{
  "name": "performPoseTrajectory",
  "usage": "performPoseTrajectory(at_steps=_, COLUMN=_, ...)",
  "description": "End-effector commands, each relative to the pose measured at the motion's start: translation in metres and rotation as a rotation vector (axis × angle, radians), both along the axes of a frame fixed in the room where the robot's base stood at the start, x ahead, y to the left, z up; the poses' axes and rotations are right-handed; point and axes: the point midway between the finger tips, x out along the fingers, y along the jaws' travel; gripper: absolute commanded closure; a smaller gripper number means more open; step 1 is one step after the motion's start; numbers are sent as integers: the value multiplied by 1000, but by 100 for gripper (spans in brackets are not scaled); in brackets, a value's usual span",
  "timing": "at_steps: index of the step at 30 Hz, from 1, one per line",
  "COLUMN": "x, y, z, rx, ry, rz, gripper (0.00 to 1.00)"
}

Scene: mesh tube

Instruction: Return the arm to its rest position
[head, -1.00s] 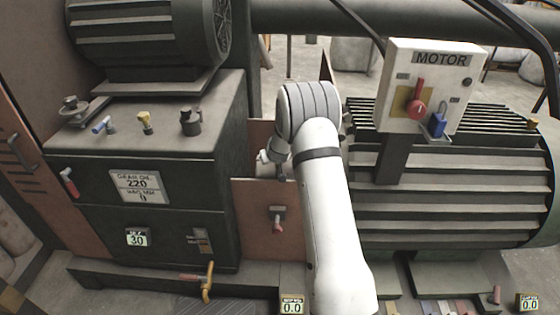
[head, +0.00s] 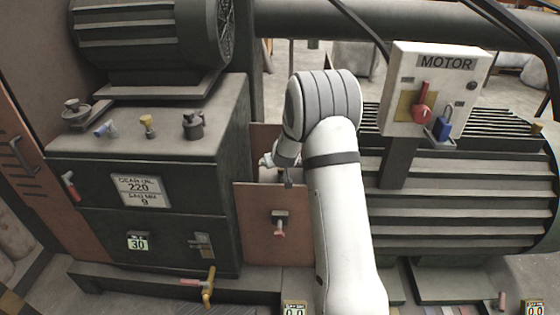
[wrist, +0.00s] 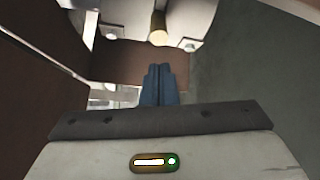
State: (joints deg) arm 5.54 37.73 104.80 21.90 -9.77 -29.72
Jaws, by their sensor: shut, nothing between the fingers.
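My white arm (head: 340,215) rises from the bottom of the head view, bends over at a grey-banded joint, and its wrist end hangs down to the left. My gripper (wrist: 159,70) shows in the wrist view as two blue-grey fingers held together, with nothing between them. In the head view the fingers are too small and too hidden to make out; the wrist end is in front of the gap by the brown panel (head: 270,222).
A dark gearbox cabinet (head: 165,215) stands close on the left. A motor box (head: 430,90) with a red lever (head: 421,110) and blue padlock (head: 443,125) stands right, over the ribbed motor (head: 465,205). The wrist view shows a brass-coloured cylinder (wrist: 158,30) beyond the fingers.

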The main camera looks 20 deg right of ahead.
Motion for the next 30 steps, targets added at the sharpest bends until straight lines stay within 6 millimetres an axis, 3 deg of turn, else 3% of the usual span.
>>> performPoseTrajectory(at_steps=10, x=-18, y=4, z=22, rx=5, ry=3, rz=2, gripper=100)
performPoseTrajectory(at_steps=14, x=-35, y=15, z=55, rx=33, ry=27, rz=19, gripper=100)
performPoseTrajectory(at_steps=20, x=-100, y=45, z=135, rx=105, ry=124, rz=61, gripper=100)
performPoseTrajectory(at_steps=24, x=-157, y=62, z=182, rx=142, ry=207, rz=81, gripper=100)
performPoseTrajectory(at_steps=30, x=-248, y=77, z=237, rx=169, ry=332, rz=84, gripper=100)
